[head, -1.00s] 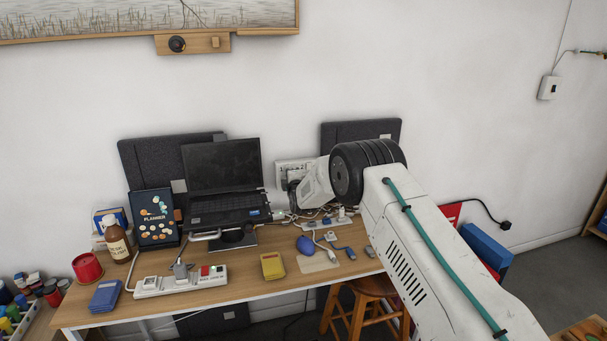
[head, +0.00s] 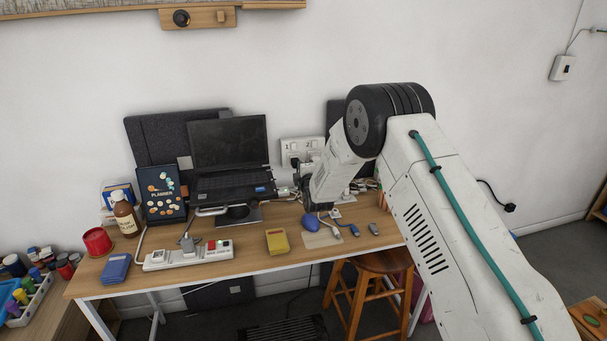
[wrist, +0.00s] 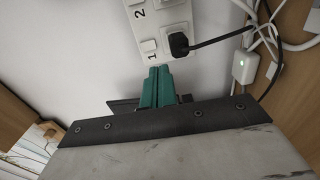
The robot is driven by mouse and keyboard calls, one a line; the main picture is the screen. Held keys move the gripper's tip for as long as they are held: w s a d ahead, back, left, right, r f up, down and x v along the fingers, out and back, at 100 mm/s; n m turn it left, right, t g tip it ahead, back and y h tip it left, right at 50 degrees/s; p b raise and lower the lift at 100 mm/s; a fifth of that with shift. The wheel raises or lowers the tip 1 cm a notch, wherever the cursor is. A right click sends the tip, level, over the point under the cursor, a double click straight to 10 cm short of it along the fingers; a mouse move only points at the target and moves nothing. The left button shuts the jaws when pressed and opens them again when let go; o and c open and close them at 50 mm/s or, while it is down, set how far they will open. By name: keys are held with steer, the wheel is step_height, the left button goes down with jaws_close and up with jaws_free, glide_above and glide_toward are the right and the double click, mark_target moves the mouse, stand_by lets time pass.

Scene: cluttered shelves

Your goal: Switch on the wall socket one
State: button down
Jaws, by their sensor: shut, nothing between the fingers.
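The white wall socket (head: 291,144) is on the wall right of the laptop in the head view, partly covered by my arm. In the wrist view its plate (wrist: 153,24) is tilted, with labels 1 and 2 beside its switches. A black plug (wrist: 179,43) sits in it beside label 1. My gripper (wrist: 160,70) shows as teal fingers, shut and empty, with tips just below the plate's label 1 end in the picture. I cannot tell if they touch it.
A white power strip (head: 188,255), yellow box (head: 277,241) and blue mouse-like item (head: 310,223) lie on the desk (head: 230,280). The laptop (head: 230,160) stands left of the socket. A black cable and a white adapter (wrist: 245,66) are right of the fingers.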

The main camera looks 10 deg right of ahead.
steer(key=shift+s+d+f, duration=0.1)
steer(key=shift+s+f, duration=0.05)
steer(key=shift+s, duration=1.5)
steer(key=s+d+r+m+g, duration=0.35)
steer(key=s+r, duration=0.25)
steer(key=r, duration=0.6)
steer(key=s+d+r+m+g, duration=0.2)
steer(key=s+r+m, duration=0.1)
steer(key=s, duration=0.4)
steer(key=s+d+r+m+g, duration=0.1)
steer(key=s+r+m+g, duration=0.1)
steer(key=s+r, duration=0.35)
steer(key=s+d+m+g, duration=0.1)
steer(key=s+m+g, duration=0.2)
steer(key=s, duration=1.1)
steer(key=s+d+m+g+h, duration=0.1)
steer(key=s+d+m+g, duration=0.1)
steer(key=s, duration=1.3)
steer(key=s+d+m+g, duration=0.2)
steer(key=s+m+g, duration=0.2)
steer(key=s, duration=1.1)
steer(key=shift+s+f+m+h, duration=0.2)
steer(key=shift+m+h, duration=0.1)
steer(key=shift+m, duration=0.45)
steer(key=shift+d, duration=0.2)
